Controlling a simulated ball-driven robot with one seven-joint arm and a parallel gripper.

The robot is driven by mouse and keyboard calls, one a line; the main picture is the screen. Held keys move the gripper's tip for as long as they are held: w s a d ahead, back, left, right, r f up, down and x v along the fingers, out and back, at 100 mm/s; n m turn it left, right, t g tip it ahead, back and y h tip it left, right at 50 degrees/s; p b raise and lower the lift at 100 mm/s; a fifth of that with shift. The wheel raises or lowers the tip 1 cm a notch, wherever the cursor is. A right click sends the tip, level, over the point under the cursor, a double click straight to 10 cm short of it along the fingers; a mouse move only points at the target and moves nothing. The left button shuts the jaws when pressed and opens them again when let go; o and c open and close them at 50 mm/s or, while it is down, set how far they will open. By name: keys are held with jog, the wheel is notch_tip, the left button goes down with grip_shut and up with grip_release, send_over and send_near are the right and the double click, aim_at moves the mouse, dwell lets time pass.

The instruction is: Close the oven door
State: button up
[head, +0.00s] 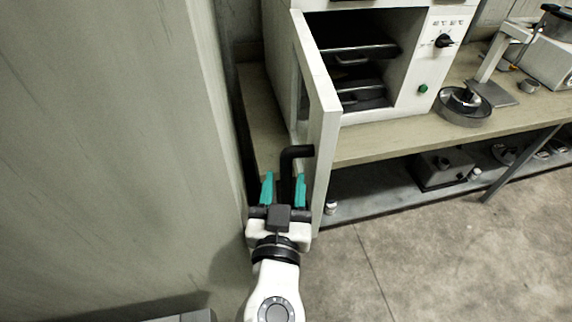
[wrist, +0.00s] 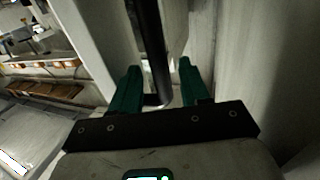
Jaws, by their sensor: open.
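The white oven (head: 412,75) stands on a bench, its dark inside with racks open to view. Its white door (head: 322,125) is swung wide open and points toward me. A black bar handle (head: 297,152) is on the door's left, outer face. My gripper (head: 284,178) is open beside that face, with its teal fingers on either side of the handle bar. In the wrist view, the dark handle bar (wrist: 152,50) runs between the two green fingertips (wrist: 160,75). I cannot tell whether either finger touches it.
A plain wall (head: 130,130) stands close on the left of my gripper. The wooden bench (head: 400,138) carries a round metal pan (head: 466,105) and a balance-like device right of the oven. A lower shelf holds a dark box (head: 444,167). The floor (head: 430,250) at right is clear.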

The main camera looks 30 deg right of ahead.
jog(key=shift+p+x, duration=0.35)
jog(key=shift+x, duration=1.15)
grip_shut()
